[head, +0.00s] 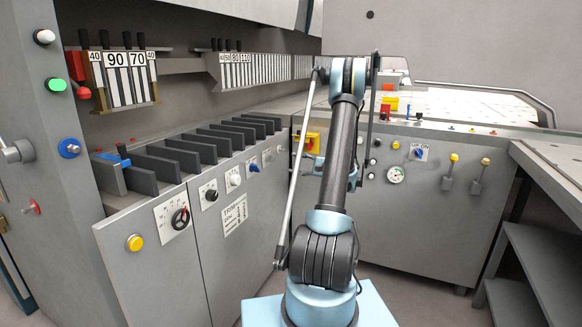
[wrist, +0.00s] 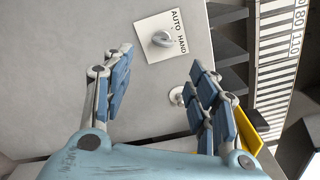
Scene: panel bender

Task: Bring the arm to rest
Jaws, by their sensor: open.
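My gripper (wrist: 160,65) is open in the wrist view, with its two blue-padded fingers apart and nothing between them. Beyond the fingertips is a grey panel face with a white AUTO/HAND plate and its grey rotary knob (wrist: 162,39). I cannot tell whether the fingers touch the panel. In the head view my arm (head: 340,150) rises from its blue base and reaches forward, bent at the top. There the gripper is mostly hidden behind the arm links.
A yellow-and-red switch (head: 307,141) sits on the machine front left of my arm. Black slotted plates (head: 190,150) line the left cabinet top. A control panel with a gauge (head: 396,174) and levers is to the right. A grey side table (head: 560,165) stands far right.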

